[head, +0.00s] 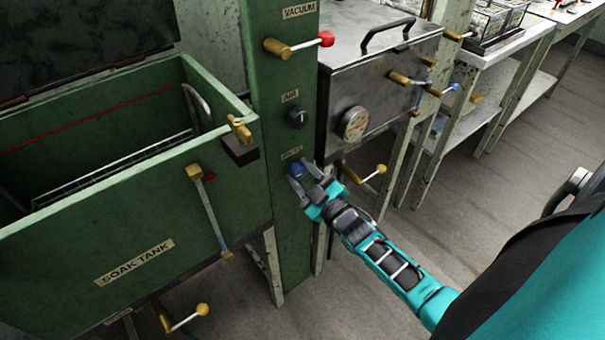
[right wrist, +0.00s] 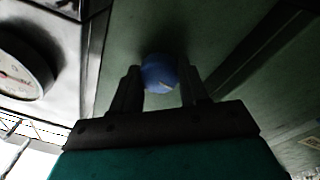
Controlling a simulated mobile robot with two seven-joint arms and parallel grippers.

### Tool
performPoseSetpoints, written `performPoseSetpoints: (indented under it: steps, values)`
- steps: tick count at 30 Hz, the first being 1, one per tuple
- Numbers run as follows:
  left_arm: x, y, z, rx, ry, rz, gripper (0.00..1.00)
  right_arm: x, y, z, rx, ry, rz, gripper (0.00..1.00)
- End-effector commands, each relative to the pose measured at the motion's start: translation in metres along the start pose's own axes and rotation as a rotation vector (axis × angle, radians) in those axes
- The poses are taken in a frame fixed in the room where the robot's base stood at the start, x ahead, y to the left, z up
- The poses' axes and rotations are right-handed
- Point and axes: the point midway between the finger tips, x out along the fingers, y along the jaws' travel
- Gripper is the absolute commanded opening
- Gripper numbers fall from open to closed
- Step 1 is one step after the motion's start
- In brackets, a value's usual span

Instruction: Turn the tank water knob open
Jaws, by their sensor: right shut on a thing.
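A blue knob (right wrist: 160,73) sits on the green post, with a pale pointer mark on its face. In the head view the knob (head: 297,170) is partly covered by my right gripper. A small label above it looks like "WATER", but it is too small to read surely. My right gripper (head: 310,176) is at the post, its fingers on either side of the knob and shut on it; the fingers (right wrist: 161,85) also show in the right wrist view. The green soak tank (head: 210,250), labelled "SOAK TANK", stands to the left. My left gripper is not in view.
On the same green post (head: 270,110) are a black knob (head: 298,118) under "AIR" and a red-tipped lever (head: 326,39) under "VACUUM". A metal box with a gauge (head: 354,123) stands close on the right, with a brass-ended handle (head: 381,169) below.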

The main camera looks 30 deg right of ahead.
Motion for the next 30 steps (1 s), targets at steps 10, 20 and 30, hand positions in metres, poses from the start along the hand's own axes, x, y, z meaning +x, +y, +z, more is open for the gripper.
performPoseSetpoints:
  steps: [10,20,30]
  values:
    - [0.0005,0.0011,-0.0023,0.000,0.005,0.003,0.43,-0.0002,0.0008,0.0007,-0.148,0.009,-0.008,0.14]
    - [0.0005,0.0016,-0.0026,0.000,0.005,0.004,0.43,-0.0001,0.0008,0.0005,-0.179,0.012,-0.010,0.14]
    - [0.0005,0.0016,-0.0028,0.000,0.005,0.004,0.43,0.0000,0.0009,0.0004,-0.179,0.012,-0.011,0.53]
